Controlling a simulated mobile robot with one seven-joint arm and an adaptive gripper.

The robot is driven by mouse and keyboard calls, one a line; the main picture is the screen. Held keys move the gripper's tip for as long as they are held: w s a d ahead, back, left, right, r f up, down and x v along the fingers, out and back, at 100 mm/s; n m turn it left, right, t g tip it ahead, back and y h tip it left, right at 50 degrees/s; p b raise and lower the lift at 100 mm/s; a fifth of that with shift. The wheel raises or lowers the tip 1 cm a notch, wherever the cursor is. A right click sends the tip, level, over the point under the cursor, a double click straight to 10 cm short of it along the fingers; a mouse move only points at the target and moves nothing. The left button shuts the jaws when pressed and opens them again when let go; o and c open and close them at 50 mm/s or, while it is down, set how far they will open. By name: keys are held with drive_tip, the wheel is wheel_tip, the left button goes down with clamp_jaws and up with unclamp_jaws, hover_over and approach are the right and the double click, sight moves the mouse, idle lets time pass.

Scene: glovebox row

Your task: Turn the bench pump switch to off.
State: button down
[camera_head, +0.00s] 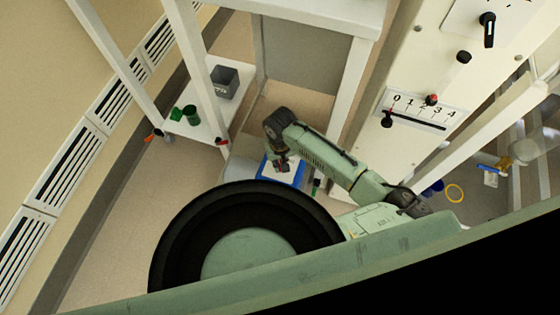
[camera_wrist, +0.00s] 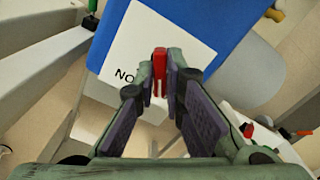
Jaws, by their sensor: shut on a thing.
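In the wrist view a red lever (camera_wrist: 160,66) stands out over a white plate (camera_wrist: 130,45) on a blue panel (camera_wrist: 230,28). Letters that read "NO" from this side show on the plate, partly beside a finger. I take this lever to be the pump switch; no pump label is visible. My gripper (camera_wrist: 161,80) is shut on the red lever, with a fingertip on each side. In the head view my gripper (camera_head: 282,166) is over the blue and white unit (camera_head: 296,178), below my bent arm; the lever is too small there to judge.
A cream panel at right carries a black rotary knob (camera_head: 487,28) and a slider scale (camera_head: 425,108) numbered 0 to 4. White frame posts (camera_head: 350,92) stand close around my arm.

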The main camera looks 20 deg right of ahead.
drive_tip(key=c, duration=1.7)
unclamp_jaws()
drive_tip(key=shift+r, duration=0.1)
wheel_tip(320, 180, up, 12)
drive_tip(key=shift+f, duration=0.1)
